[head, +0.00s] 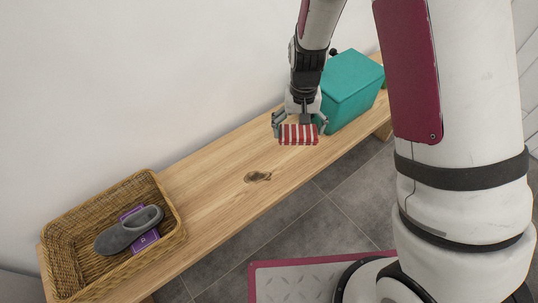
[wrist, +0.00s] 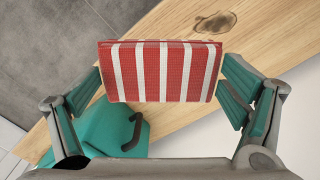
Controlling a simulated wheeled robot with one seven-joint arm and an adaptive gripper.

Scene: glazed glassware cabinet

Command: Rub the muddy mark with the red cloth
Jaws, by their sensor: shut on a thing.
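The red cloth (head: 299,134), striped red and white and folded into a block, is held by my gripper (head: 300,127). In the wrist view the cloth (wrist: 160,72) sits between the two fingers of my gripper (wrist: 163,88). The muddy mark (head: 257,177) is a brown smear on the wooden bench (head: 215,177). It shows in the wrist view (wrist: 215,22) beyond the cloth. The cloth appears to be above the bench, to the upper right of the mark in the head view, and does not cover it.
A teal box (head: 349,88) stands on the bench right beside my gripper; its dark handle (wrist: 134,132) shows in the wrist view. A wicker basket (head: 169,213) with a grey shoe (head: 128,231) and a purple item (head: 147,240) is at the left end. The bench between is clear.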

